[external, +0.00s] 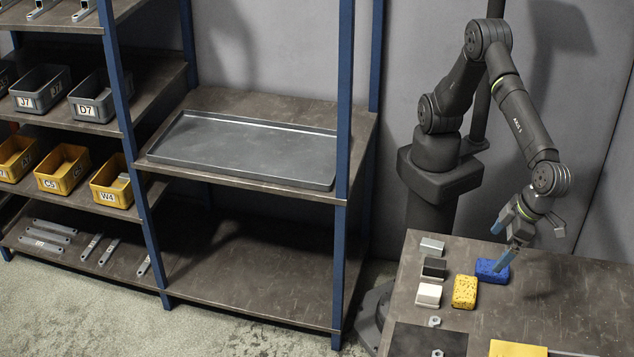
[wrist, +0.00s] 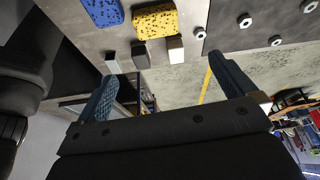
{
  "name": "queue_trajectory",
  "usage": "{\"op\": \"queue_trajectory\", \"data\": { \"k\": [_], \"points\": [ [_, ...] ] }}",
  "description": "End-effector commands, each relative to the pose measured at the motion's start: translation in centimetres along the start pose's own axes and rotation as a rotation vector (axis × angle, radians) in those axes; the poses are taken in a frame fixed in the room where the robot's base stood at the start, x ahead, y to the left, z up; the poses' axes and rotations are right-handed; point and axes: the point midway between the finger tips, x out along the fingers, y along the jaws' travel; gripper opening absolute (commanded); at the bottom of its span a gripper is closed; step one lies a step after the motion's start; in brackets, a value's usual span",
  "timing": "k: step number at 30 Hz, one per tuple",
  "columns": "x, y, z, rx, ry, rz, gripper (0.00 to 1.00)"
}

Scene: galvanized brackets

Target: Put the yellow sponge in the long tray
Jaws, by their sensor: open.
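The yellow sponge (external: 465,292) lies on the dark table, just left of and nearer the camera than the blue sponge (external: 492,270). The long tray (external: 250,122) is a grey, shallow, empty tray on the middle shelf of the rack at left. My gripper (external: 505,236) is above the table by the blue sponge, its blue fingers pointing down; whether it touches that sponge I cannot tell. In the wrist view, the fingers (wrist: 165,85) are wide apart with nothing between them. The yellow sponge (wrist: 155,22) and blue sponge (wrist: 102,12) show at the top of that view.
Small blocks, white (external: 428,295), black (external: 434,268) and grey (external: 432,246), stand left of the yellow sponge. Nuts (external: 434,321) and a dark mat (external: 425,342) are nearer the front. A blue rack post (external: 343,150) rises before the tray's right end. Bins (external: 62,169) fill the left shelves.

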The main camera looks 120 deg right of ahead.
Motion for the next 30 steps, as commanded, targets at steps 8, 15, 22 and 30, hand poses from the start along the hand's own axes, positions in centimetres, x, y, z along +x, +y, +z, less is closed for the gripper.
{"op": "queue_trajectory", "data": {
  "k": [8,15,22,30],
  "points": [
    [1.3,0.0,0.1,0.084,0.021,0.022,1.00],
    [6.6,0.1,0.0,0.083,0.021,0.023,1.00],
    [10.7,0.2,0.0,0.082,0.021,0.021,1.00],
    [12.7,0.3,0.3,0.080,0.020,0.021,1.00]
  ]
}}
